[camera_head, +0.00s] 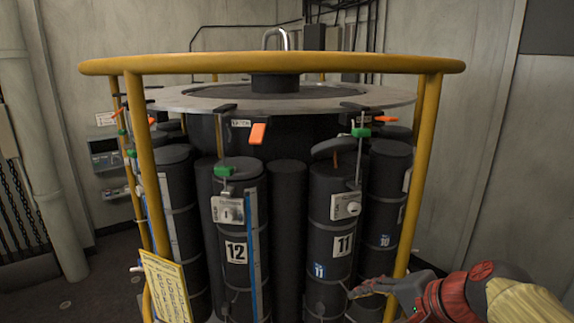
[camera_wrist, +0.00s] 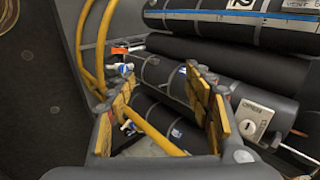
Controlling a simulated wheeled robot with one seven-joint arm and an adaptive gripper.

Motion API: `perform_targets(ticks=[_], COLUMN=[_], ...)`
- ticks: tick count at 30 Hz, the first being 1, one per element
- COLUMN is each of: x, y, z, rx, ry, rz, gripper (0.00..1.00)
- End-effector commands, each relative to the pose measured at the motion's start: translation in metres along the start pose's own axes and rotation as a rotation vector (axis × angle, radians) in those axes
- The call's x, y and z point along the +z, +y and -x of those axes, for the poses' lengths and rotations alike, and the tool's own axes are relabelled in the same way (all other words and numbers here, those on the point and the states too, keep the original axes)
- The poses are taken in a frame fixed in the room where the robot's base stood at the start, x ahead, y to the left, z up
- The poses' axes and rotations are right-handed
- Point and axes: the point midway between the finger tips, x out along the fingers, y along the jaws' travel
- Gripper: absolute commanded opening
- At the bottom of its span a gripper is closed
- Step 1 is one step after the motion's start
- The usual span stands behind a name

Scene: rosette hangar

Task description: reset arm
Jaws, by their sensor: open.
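My gripper (camera_head: 358,290) is at the lower right in the head view, low in front of the black cylinder marked 11 (camera_head: 318,205) and beside the right yellow post. In the wrist view my gripper (camera_wrist: 163,100) shows two yellow-padded fingers spread wide apart. Nothing is held between them. Cylinders and part of the yellow rail (camera_wrist: 155,132) show behind the gap. Whether a fingertip touches the cylinder cannot be told from the head view.
A yellow guard rail (camera_head: 270,64) on posts rings the cylinders. Cylinder 12 (camera_head: 235,280) stands left of cylinder 11. A yellow sign (camera_head: 166,288) hangs at lower left. Open floor (camera_head: 85,270) shows at left; a grey wall (camera_head: 490,130) stands at right.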

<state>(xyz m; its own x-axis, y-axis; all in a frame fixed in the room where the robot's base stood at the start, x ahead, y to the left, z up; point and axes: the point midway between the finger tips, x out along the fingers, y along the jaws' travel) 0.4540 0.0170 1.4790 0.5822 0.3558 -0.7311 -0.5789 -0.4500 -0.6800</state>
Motion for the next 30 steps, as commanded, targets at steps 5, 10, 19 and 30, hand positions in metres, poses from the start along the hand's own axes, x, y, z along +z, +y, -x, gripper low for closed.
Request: perform_targets(ticks=[5,10,19,30], x=[0.038,0.055,0.078,0.091], y=[0.118,0.199,0.274,0.28], z=[-0.032,-0.047,-0.08,-0.097], rx=[0.229,0.387,0.462,0.422], ry=[-0.008,-0.014,0.022,0.032], rz=[0.441,0.742,0.975,1.023], gripper=[0.52,0.52,0.52,0.52])
